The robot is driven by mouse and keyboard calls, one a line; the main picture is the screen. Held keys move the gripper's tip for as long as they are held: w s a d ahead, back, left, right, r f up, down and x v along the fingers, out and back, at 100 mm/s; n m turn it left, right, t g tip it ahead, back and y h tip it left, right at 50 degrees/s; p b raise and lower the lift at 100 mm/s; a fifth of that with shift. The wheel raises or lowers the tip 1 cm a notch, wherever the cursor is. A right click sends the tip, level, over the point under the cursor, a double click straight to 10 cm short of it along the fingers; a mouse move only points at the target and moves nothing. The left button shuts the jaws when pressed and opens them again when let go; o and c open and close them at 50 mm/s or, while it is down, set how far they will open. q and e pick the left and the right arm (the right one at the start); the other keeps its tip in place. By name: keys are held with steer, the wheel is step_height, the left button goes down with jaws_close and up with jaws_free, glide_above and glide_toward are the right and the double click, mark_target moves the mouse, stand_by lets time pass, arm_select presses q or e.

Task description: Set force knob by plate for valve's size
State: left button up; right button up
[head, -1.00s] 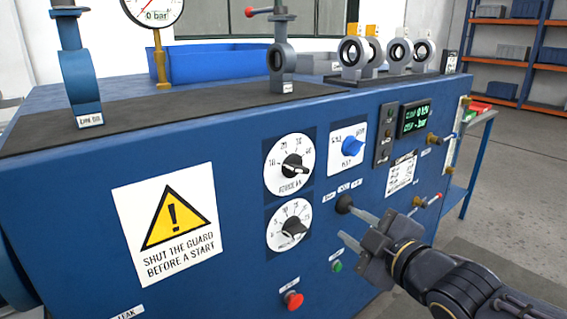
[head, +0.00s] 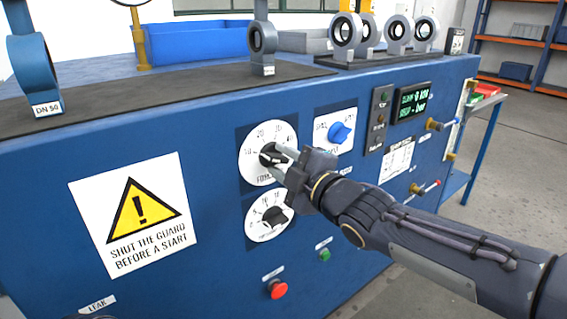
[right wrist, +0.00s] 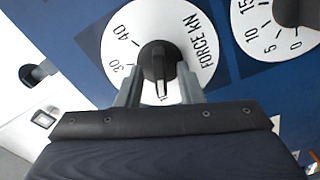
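The force knob (head: 268,158) is a black knob on a white round dial marked 10 to 40. My right gripper (head: 280,158) is at it. In the right wrist view the gripper's two fingers (right wrist: 160,92) stand apart, one on each side of the knob's bar (right wrist: 158,62), with narrow gaps; I see no clear grip. Its pointer end is hard to read. A blue ring valve (head: 32,65) stands at the left of the bench top, with a plate reading DN 50 (head: 47,108). A white plate with small rows of text (head: 397,160) is on the panel, unreadable. My left gripper is not in view.
A second dial (head: 269,216) sits just below the force dial. A blue knob (head: 340,132) is to the right, and a red button (head: 277,289) and green button (head: 324,255) are lower. A smaller grey valve (head: 262,40) and several ring valves stand on top.

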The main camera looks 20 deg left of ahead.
jaws_close()
